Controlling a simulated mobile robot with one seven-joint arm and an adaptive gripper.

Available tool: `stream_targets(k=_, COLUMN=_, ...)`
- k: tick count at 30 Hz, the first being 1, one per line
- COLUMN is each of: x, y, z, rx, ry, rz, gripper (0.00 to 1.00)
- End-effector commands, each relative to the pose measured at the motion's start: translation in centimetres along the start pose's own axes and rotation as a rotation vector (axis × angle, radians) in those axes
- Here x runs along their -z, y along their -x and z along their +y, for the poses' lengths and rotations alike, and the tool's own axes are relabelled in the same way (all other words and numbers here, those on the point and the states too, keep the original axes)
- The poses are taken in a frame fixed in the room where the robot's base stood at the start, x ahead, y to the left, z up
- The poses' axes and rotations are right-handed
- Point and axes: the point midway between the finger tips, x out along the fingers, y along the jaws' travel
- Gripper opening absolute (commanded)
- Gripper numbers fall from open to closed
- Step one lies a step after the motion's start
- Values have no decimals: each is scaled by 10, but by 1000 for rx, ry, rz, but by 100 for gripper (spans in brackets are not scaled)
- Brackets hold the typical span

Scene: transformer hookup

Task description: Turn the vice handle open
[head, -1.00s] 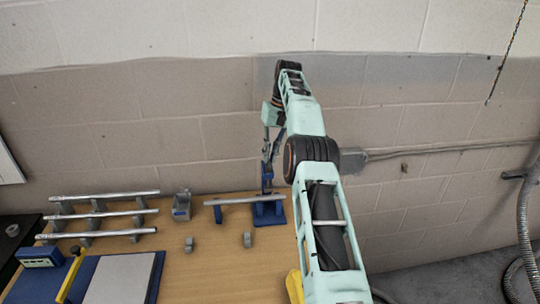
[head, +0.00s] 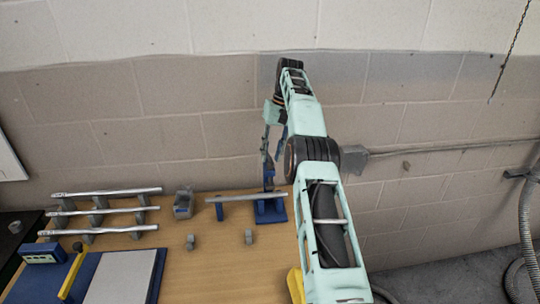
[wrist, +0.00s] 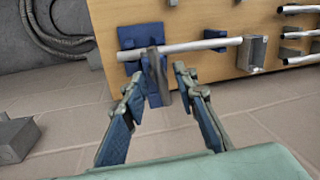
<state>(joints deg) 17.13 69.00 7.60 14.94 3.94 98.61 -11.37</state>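The blue vice (head: 271,213) stands at the back right of the wooden table, with a silver bar (head: 246,197) lying across it. In the wrist view its blue base (wrist: 130,37) shows at the top, and a grey upright handle piece (wrist: 157,72) sticks out toward me from the bar. My gripper (head: 271,158) is above the vice, pointing down. In the wrist view my gripper (wrist: 158,78) has its two fingers apart, one on each side of the handle piece. I cannot tell whether either finger touches it.
Several silver bars (head: 100,212) lie on a rack at the left of the table. A small grey block (head: 184,204) and two small grey posts (head: 249,236) stand near the vice. A blue mat with a grey plate (head: 122,277) lies front left. The wall is close behind.

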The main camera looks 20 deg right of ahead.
Motion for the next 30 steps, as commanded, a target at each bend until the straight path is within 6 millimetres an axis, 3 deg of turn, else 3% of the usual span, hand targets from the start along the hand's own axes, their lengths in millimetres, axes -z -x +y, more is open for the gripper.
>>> stream_targets(k=11, x=0, y=2, z=0, rx=0, ry=-67, rz=14, gripper=27)
stream_targets(k=30, x=-2, y=2, z=-2, rx=0, ry=-584, rz=117, gripper=27)
